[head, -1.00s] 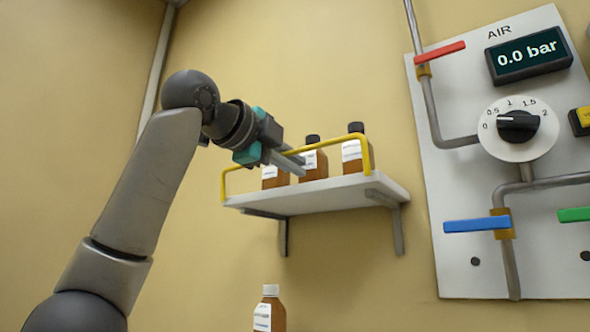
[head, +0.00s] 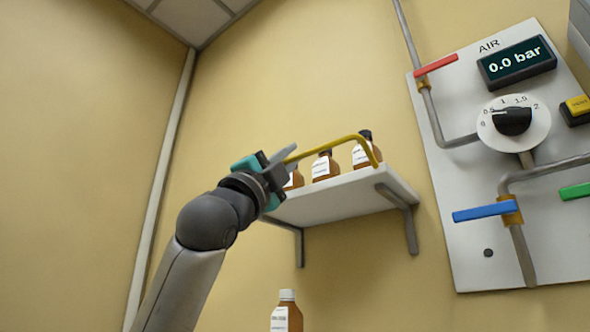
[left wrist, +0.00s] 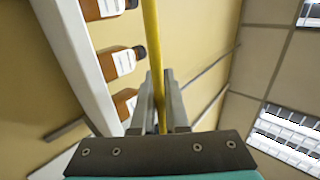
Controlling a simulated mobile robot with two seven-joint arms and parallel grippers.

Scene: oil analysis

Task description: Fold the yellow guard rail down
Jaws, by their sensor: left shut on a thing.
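The yellow guard rail (head: 335,144) runs along the front of the white wall shelf (head: 335,196), in front of the bottles, and its right end bends down to the shelf's right side. My left gripper (head: 288,158) is shut on the rail near its left part. In the left wrist view the rail (left wrist: 152,40) passes between the two fingers (left wrist: 160,100). The rail's left end is hidden behind my gripper. My right gripper is in neither view.
Brown bottles stand on the shelf, such as one with a dark cap (head: 366,152). A white-capped bottle (head: 286,315) is below the shelf. A panel (head: 460,240) with a dial (head: 513,121), a blue handle (head: 484,212) and a red handle (head: 436,65) is at right.

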